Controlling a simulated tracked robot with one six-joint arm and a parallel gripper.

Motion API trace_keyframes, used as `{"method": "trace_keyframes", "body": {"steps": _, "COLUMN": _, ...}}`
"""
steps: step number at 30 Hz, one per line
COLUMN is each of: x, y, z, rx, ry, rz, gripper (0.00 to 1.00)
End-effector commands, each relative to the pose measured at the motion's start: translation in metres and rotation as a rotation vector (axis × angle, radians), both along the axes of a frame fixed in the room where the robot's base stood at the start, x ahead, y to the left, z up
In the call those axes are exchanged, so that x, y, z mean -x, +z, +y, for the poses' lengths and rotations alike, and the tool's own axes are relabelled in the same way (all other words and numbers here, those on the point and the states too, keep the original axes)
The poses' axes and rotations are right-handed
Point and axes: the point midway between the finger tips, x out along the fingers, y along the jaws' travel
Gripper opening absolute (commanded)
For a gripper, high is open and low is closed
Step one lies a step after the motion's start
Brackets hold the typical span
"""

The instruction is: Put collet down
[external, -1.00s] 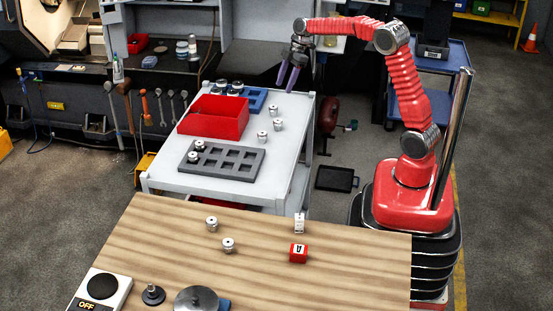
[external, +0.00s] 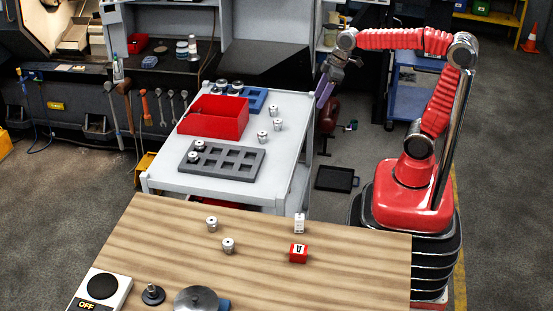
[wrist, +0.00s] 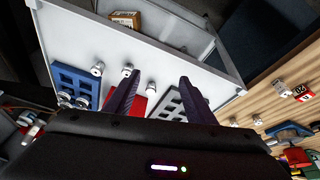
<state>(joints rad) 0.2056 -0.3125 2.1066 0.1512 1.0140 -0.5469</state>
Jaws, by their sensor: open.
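My gripper (external: 323,97) is open and empty, raised in the air just past the right edge of the white table (external: 160,183). In the wrist view its two dark fingers (wrist: 160,76) are spread, with only the table behind them. Three silver collets stand loose and apart on the white table: a far one (external: 273,109), a right one (external: 278,124) and a near one (external: 262,137). Two more collets sit in the left pockets of the grey tray (external: 221,176). I cannot tell which collet the task means.
A red bin (external: 212,121) and a blue holder (external: 257,97) with several round parts stand on the white table. The wooden table (external: 160,255) in front carries two collets (external: 228,245), a white block (external: 299,222) and a red block (external: 298,254).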

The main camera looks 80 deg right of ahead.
Motion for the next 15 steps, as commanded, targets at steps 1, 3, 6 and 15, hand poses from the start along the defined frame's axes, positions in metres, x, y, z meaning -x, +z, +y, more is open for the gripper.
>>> {"method": "trace_keyframes", "body": {"steps": 1, "x": 0.011, "y": 0.000, "z": 0.007, "rx": -0.001, "ry": -0.016, "rz": -0.011, "gripper": 0.50}}
{"method": "trace_keyframes", "body": {"steps": 3, "x": 0.025, "y": -0.002, "z": 0.015, "rx": -0.002, "ry": -0.048, "rz": -0.022, "gripper": 0.50}}
{"method": "trace_keyframes", "body": {"steps": 6, "x": 0.045, "y": -0.007, "z": 0.025, "rx": -0.008, "ry": -0.093, "rz": -0.040, "gripper": 0.50}}
{"method": "trace_keyframes", "body": {"steps": 15, "x": 0.100, "y": -0.029, "z": 0.045, "rx": -0.040, "ry": -0.220, "rz": -0.101, "gripper": 0.50}}
